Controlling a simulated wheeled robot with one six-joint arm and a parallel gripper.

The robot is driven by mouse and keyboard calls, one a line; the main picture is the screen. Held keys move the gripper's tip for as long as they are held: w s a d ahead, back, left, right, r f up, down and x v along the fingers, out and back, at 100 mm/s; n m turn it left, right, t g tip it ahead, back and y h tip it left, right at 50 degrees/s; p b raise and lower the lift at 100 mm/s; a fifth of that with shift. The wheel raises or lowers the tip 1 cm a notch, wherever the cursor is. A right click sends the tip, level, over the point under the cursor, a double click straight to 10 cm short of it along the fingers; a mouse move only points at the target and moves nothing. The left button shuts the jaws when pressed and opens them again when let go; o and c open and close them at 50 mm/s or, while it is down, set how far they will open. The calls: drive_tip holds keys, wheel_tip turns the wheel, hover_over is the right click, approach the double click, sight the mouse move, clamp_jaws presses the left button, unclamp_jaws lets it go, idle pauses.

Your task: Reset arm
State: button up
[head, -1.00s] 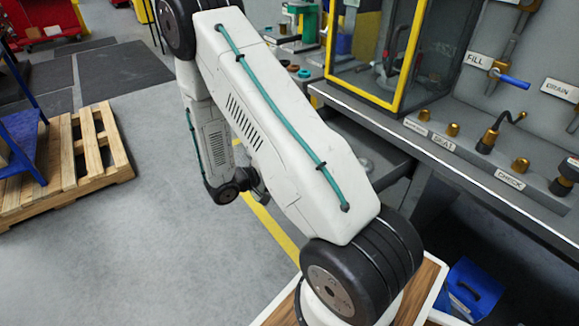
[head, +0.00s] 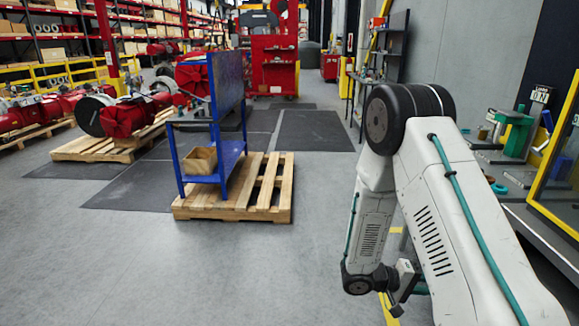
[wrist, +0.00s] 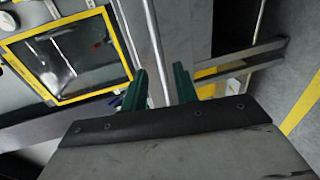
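My white arm with its teal cable fills the right of the head view, folded with the forearm hanging down. My gripper (wrist: 161,84) shows in the wrist view as two green fingers standing apart, with nothing held between them. In the head view the wrist end hangs low beside the upper link, and the fingers are too small and hidden to make out. A yellow-framed glass cabinet (wrist: 75,98) lies beyond the fingers at the left of the wrist view, apart from them.
A workbench (head: 545,232) with a green tool (head: 515,130) stands on the right, close to my arm. A blue stand (head: 228,155) on a wooden pallet (head: 268,200) is left of centre. Red valves (head: 140,112) sit on pallets further left. Grey floor (head: 110,265) in front is clear.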

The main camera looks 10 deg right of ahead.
drive_tip(key=s+a+r+t+y, duration=0.1)
drive_tip(key=s+a+r+y, duration=0.4)
drive_tip(key=r, duration=0.4)
drive_tip(key=s+a+r+n+t+y, duration=0.1)
drive_tip(key=s+a+r+t+y, duration=0.1)
drive_tip(key=s+a+r+y, duration=0.3)
drive_tip(key=s+a+r+n+t+y, duration=0.1)
drive_tip(key=s+a+r+y, duration=0.4)
drive_tip(key=s+a+r, duration=0.4)
wheel_tip(320, 180, up, 6)
drive_tip(key=shift+s+a+f+t, duration=0.1)
drive_tip(key=shift+s+a+t, duration=0.2)
drive_tip(key=shift+s, duration=0.25)
